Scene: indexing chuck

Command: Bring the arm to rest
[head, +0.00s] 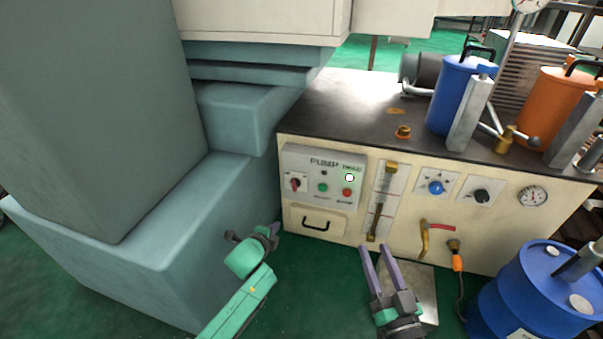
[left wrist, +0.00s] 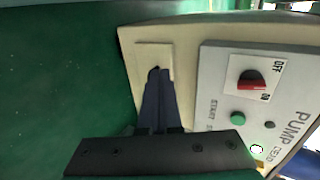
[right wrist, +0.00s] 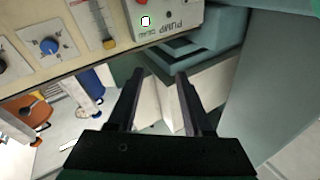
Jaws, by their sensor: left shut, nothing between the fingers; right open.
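On the pump panel are a red rotary switch (head: 295,183), a green button (head: 323,187) and a red button (head: 347,192).
A blue drum (head: 535,290) stands at the lower right. A grey-green machine base (head: 140,240) fills the left.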

